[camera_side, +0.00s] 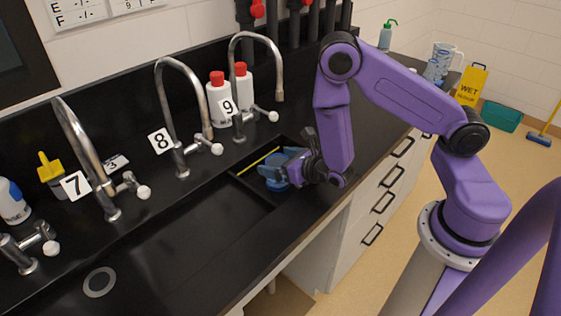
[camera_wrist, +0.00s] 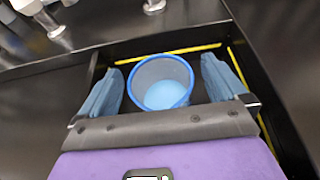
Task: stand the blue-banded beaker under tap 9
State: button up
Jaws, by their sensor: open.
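A blue-rimmed beaker (camera_wrist: 163,84) with a pale blue inside stands upright between my gripper's two blue fingers in the wrist view, with gaps on both sides. My gripper (camera_wrist: 161,78) is open around it. In the side view, my gripper (camera_side: 284,166) is low in the small yellow-edged basin, and the blue beaker (camera_side: 272,174) is partly hidden by the fingers. Tap 9 (camera_side: 240,122) has a tall curved spout that ends above and behind the basin. I cannot tell whether the beaker is right below the spout.
Tap 8 (camera_side: 180,150) and tap 7 (camera_side: 108,195) stand to the left, beside a large black sink (camera_side: 160,240). A yellow strip (camera_wrist: 190,50) edges the small basin, whose walls are close to my fingers.

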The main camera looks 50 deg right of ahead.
jog(key=shift+s+a+f, duration=0.1)
jog(key=shift+s+f, duration=0.05)
jog(key=shift+f, duration=0.35)
jog(key=shift+r, duration=0.5)
jog(key=shift+r+v, duration=0.25)
jog(key=shift+v, duration=3.5)
jog(key=s+d+r+m+g+h, duration=0.4)
jog(key=d+r+m+h, duration=0.5)
jog(key=m, duration=0.4)
jog(key=s+a+r+m+g+y, duration=0.2)
jog(key=s+a+m+g+y, duration=0.2)
jog(key=s, duration=0.4)
jog(key=s+a+r+m+g+y, duration=0.1)
jog(key=s+a+m+g+y, duration=0.4)
jog(key=s, duration=0.4)
jog(key=shift+a+r+m+g, duration=0.35)
jog(key=shift+a+m, duration=0.35)
jog(key=shift+a, duration=0.4)
jog(key=shift+s, duration=0.1)
